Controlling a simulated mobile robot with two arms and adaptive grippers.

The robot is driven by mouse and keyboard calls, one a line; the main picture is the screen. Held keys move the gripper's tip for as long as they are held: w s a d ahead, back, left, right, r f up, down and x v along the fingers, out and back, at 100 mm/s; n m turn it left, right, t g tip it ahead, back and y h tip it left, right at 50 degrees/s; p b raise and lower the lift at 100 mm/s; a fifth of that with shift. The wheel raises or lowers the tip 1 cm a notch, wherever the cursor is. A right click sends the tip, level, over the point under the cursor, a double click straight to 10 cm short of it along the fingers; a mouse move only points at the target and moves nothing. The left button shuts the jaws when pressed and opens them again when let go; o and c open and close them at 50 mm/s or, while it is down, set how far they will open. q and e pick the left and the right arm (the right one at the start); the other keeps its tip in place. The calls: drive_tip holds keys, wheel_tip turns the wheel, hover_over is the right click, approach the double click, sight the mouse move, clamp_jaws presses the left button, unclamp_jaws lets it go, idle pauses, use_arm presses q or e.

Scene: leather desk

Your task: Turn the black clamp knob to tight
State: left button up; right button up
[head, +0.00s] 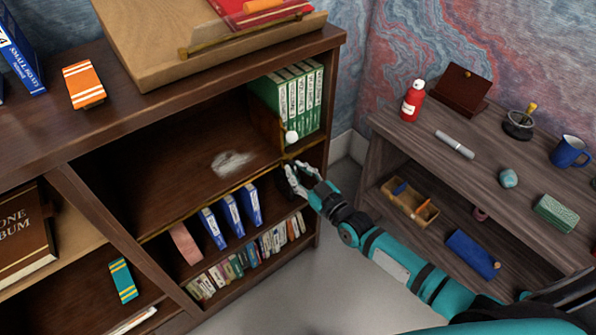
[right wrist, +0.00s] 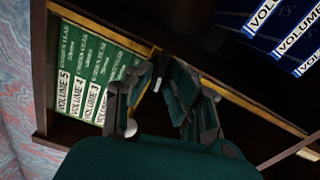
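My right gripper (head: 300,176) is at the front edge of the bookcase's middle shelf, near its right side post. In the right wrist view the two fingers (right wrist: 158,72) stand apart, with the gold-trimmed shelf edge (right wrist: 232,97) behind them. A small dark form lies near the fingertips, and I cannot tell whether it is the black clamp knob or part of the fingers. The knob is not clearly visible in either view. A small white ball (head: 291,137) is close to the gripper, and it also shows in the right wrist view (right wrist: 130,128). My left gripper is not in view.
Green volumes (head: 292,97) stand above the gripper, and blue volumes (head: 231,213) stand on the shelf below. A wooden desk (head: 440,170) at right holds a red bottle (head: 412,101), a blue mug (head: 569,152) and a marker (head: 455,144). Grey floor lies between bookcase and desk.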

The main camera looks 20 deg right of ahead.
clamp_jaws()
drive_tip(key=shift+m, duration=0.8)
drive_tip(key=shift+o, duration=2.3)
unclamp_jaws()
drive_tip(key=v, duration=1.2)
